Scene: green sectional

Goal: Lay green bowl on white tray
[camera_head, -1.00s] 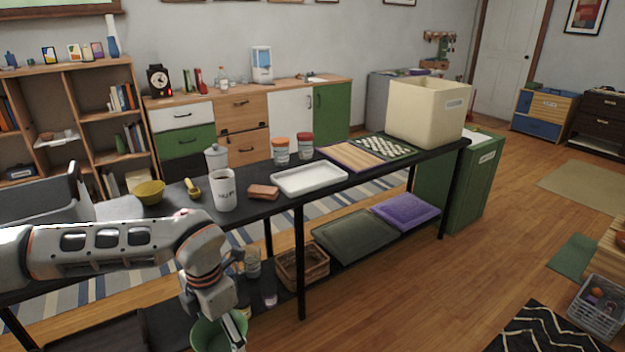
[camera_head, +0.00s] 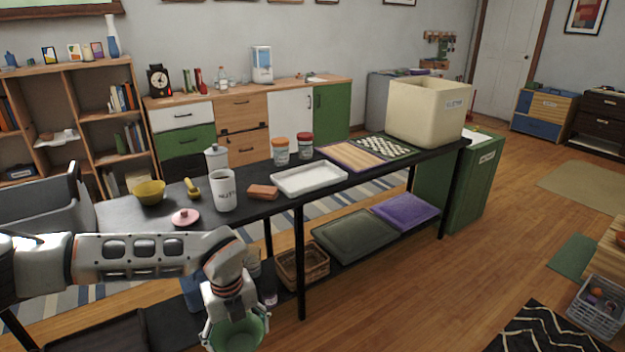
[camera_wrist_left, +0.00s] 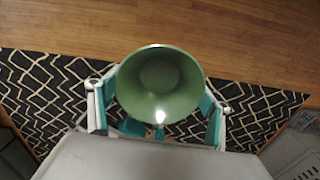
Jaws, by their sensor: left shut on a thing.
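My left gripper (camera_head: 237,325) is shut on the green bowl (camera_head: 240,337), low in front of the black table in the head view. The left wrist view shows the bowl (camera_wrist_left: 160,85) between the two fingers, its inside facing the camera, with the floor beyond. The white tray (camera_head: 309,178) lies on the black tabletop, up and to the right of the gripper, and its surface is empty. My right gripper does not show.
On the table (camera_head: 262,207), a brown block (camera_head: 263,192) and a white mug (camera_head: 223,190) stand left of the tray. Two jars (camera_head: 281,151) are behind it, and a striped board (camera_head: 352,156) lies to its right. A yellow bowl (camera_head: 149,192) is farther left.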

